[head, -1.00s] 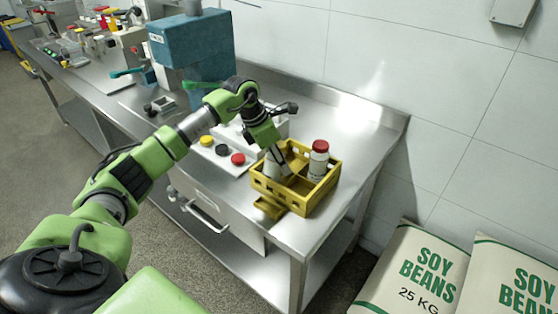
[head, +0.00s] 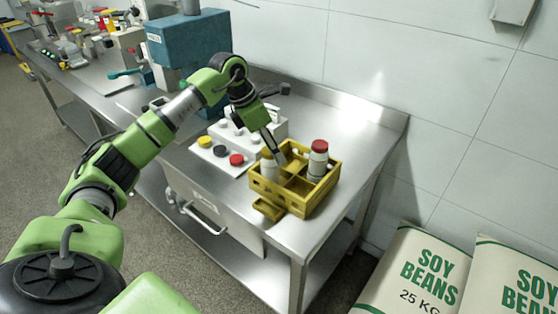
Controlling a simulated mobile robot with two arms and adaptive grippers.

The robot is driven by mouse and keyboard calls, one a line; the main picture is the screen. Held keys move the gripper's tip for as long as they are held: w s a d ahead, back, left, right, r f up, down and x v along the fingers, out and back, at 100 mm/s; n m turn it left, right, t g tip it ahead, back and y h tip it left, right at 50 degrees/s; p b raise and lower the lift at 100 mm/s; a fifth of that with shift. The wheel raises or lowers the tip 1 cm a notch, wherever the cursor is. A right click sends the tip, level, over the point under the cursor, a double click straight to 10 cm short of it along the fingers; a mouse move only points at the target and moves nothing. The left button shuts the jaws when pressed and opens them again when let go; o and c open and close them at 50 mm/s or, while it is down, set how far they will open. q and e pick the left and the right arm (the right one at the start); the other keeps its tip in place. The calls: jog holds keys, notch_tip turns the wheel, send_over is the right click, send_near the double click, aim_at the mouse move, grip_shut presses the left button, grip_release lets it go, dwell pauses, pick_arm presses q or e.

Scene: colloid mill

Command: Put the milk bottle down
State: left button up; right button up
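A white bottle with a yellow cap (head: 269,171) stands in the left part of the yellow crate (head: 295,207). A second white bottle with a red cap (head: 318,162) stands upright at the crate's back right. My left gripper (head: 282,157) reaches down over the crate, its grey finger just right of the yellow-capped bottle's top. Its fingers overlap in this view, so I cannot see whether they are open or touch the bottle. My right gripper is not in view.
A white board (head: 222,158) with yellow, black and red round caps lies left of the crate. A white holder (head: 270,127) stands behind my gripper. The steel table (head: 350,135) is clear right of the crate. Soy bean sacks (head: 415,270) stand at lower right.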

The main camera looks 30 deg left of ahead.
pick_arm(q)
jog(key=v, duration=0.6)
jog(key=shift+r+b, duration=0.25)
jog(key=shift+b, duration=0.15)
